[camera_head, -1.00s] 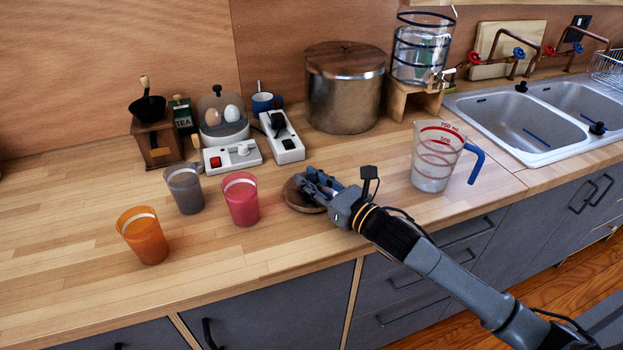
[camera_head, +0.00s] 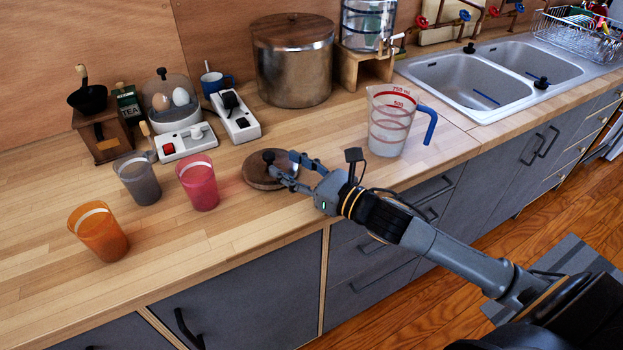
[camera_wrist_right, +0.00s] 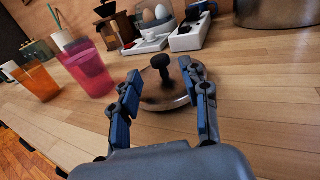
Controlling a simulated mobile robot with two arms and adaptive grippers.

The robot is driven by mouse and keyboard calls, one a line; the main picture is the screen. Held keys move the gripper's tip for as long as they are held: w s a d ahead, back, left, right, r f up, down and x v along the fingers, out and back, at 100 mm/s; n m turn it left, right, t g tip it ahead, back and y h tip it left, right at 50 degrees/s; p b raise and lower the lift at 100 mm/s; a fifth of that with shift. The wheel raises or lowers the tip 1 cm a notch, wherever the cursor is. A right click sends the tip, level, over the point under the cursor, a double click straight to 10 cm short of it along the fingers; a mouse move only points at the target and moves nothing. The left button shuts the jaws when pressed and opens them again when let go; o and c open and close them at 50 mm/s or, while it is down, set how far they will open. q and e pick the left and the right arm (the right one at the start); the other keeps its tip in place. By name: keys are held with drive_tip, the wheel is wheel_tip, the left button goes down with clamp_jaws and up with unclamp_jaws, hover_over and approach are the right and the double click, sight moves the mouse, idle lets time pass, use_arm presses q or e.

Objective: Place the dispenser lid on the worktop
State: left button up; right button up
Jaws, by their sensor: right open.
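The dispenser lid (camera_head: 262,172) is a round wooden disc with a dark knob. It lies on the wooden worktop (camera_head: 225,235), near the front edge. It also shows in the right wrist view (camera_wrist_right: 160,95), knob up. My right gripper (camera_head: 282,166) is open, just right of the lid. In the wrist view its two fingers (camera_wrist_right: 160,95) stand apart with the knob beyond and between them, not gripped. The glass dispenser (camera_head: 368,25) stands on a wooden stand at the back. My left gripper is not in view.
Orange (camera_head: 98,232), grey (camera_head: 138,180) and pink (camera_head: 198,184) cups stand left of the lid. A measuring jug (camera_head: 392,122) stands to the right. A large pot (camera_head: 293,65), egg cooker (camera_head: 172,100) and white power strip (camera_head: 236,118) are behind.

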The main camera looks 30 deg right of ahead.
drive_tip(key=v, duration=0.4)
drive_tip(key=shift+f+b, duration=0.15)
drive_tip(key=shift+b, duration=0.15)
drive_tip(key=shift+v, duration=0.95)
